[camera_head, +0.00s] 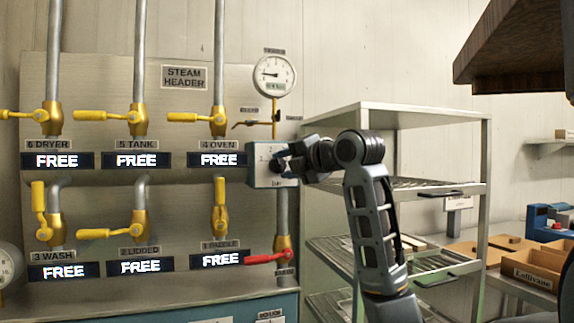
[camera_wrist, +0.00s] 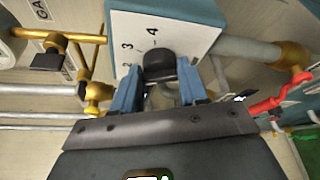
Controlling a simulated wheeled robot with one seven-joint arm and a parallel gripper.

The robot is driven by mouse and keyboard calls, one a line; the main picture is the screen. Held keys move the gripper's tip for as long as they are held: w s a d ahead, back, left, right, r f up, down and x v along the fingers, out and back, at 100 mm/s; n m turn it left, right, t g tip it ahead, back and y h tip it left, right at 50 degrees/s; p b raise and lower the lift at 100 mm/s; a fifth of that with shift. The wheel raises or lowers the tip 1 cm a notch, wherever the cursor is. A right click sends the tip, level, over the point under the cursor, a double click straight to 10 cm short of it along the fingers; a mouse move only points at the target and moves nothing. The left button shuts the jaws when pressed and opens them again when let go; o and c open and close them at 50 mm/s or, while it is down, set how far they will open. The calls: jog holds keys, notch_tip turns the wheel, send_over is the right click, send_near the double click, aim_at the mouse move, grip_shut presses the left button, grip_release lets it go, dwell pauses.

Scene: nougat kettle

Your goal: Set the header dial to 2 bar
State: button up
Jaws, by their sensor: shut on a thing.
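The header dial is a black knob (camera_wrist: 160,66) on a box with a white face (camera_wrist: 185,32) and blue sides. The wrist view shows the figures 2, 3 and 4 beside the knob. In the head view the box (camera_head: 258,178) is at the right end of the steam header panel, mostly bare on its left side. My gripper (camera_head: 284,164) reaches it from the right and hides part of its face. In the wrist view the two blue fingers of my gripper (camera_wrist: 161,80) are shut on the knob, one on each side. I cannot tell which figure the knob points at.
A round gauge (camera_head: 274,74) stands above the box, its needle pointing left. A red lever (camera_head: 268,258) is below the box. Yellow valve levers and FREE signs fill the panel to the left. A metal shelf rack (camera_head: 400,116) stands behind my arm.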

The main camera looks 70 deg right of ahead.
jog(key=o, duration=1.1)
jog(key=shift+b+v, duration=0.45)
jog(key=shift+v, duration=3.4)
